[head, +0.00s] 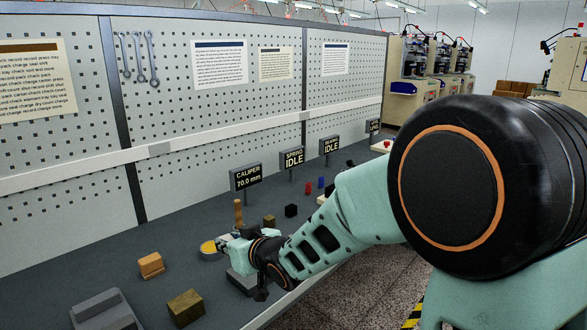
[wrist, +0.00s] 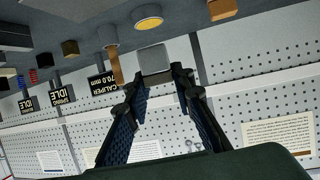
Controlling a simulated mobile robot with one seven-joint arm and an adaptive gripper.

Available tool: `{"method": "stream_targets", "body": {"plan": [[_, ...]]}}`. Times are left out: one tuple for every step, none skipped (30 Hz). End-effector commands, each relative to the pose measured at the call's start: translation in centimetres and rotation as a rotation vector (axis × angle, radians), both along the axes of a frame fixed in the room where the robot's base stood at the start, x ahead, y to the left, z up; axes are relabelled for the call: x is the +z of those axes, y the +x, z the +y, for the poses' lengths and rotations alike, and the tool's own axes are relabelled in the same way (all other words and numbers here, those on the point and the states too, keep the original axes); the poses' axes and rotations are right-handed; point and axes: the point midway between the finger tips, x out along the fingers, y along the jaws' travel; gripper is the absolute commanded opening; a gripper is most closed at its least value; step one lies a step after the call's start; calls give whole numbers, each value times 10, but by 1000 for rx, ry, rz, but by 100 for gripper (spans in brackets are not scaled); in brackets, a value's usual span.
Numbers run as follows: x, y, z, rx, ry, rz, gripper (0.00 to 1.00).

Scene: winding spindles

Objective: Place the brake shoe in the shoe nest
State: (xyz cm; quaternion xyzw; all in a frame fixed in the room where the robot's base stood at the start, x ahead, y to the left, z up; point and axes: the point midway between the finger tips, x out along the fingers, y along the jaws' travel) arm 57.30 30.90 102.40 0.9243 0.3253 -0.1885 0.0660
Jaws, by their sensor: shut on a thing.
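My gripper (head: 226,243) is low over the dark bench, near the CALIPER sign. In the wrist view my gripper (wrist: 160,76) has its fingertips closed around a small grey block, which I take as the brake shoe (wrist: 152,58). The block sticks out beyond the fingertips, clear of any visible holder. In the head view the gripper and wrist largely hide it. I cannot tell for sure which fixture is the shoe nest. A grey stepped block (head: 105,312) stands at the front left, and another grey block (head: 243,282) sits under my wrist.
A yellow-topped round piece (head: 208,251) and an upright wooden peg (head: 239,212) stand close to the gripper. An orange wooden block (head: 151,264) and an olive block (head: 186,307) lie to the left. The CALIPER sign (head: 246,177) reads 70.0 mm. A pegboard (head: 220,120) backs the bench.

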Motion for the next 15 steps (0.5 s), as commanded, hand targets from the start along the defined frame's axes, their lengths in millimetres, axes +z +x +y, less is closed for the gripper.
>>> {"method": "stream_targets", "body": {"plan": [[-2,9,-27,-58,-2,1,0],[-3,15,-43,-95,-4,1,0],[-4,22,-66,-146,-4,1,0],[-5,26,-83,-183,-3,1,0],[-5,30,-101,-222,-4,1,0],[-6,34,-123,-271,-4,0,0],[-7,36,-140,-307,-4,0,0],[-7,38,-155,-339,-4,-1,0],[-8,40,-174,-381,-3,-1,0],[-8,41,-188,-412,-3,-2,0],[-8,41,-200,-437,-3,-3,0],[-7,42,-216,-473,-2,-5,0],[-7,42,-226,-495,-1,-5,0],[-8,41,-236,-517,0,-5,0],[-8,41,-248,-542,-1,-6,0]]}}
